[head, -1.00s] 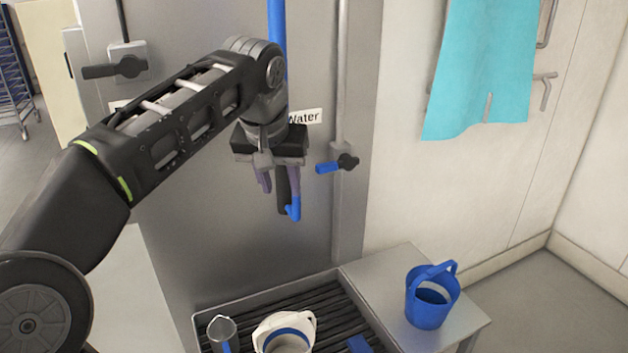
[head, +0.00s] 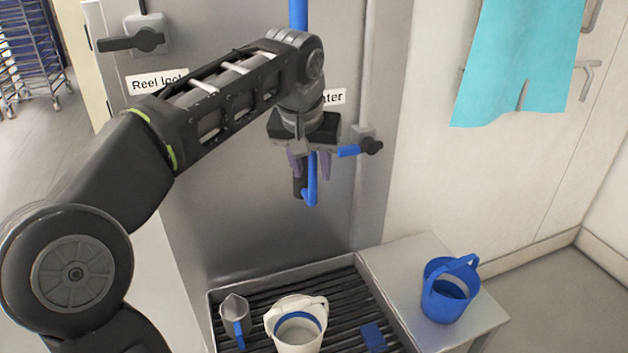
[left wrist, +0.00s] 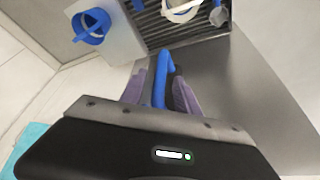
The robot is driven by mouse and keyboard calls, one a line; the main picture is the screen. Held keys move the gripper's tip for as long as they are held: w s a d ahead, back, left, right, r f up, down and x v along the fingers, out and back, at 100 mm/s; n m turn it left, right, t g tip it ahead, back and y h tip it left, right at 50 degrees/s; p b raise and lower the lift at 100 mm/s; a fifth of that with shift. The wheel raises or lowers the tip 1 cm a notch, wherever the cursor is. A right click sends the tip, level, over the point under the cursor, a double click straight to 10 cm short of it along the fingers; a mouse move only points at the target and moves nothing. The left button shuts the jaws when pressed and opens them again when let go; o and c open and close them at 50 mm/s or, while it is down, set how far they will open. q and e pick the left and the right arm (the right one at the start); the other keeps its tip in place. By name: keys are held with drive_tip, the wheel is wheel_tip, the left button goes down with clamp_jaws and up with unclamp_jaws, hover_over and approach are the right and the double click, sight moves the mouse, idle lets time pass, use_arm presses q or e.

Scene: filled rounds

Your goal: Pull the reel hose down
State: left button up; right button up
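The blue reel hose (head: 298,14) hangs in front of the grey cabinet, partly hidden behind my left arm. In the left wrist view the blue hose end (left wrist: 161,82) lies between the two purple fingers of my left gripper (left wrist: 163,88). A "Reel lock" label (head: 158,82) sits below a black lever (head: 133,40). My right gripper is not in view.
A blue-handled water valve (head: 361,149) is close to the right of my gripper. A blue bucket (head: 449,290) stands on the side ledge.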

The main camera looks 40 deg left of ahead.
sight(314, 180)
use_arm(q)
drive_tip(key=shift+p+x, duration=0.3)
drive_tip(key=shift+x, duration=1.9)
drive_tip(key=shift+c, duration=0.4)
clamp_jaws()
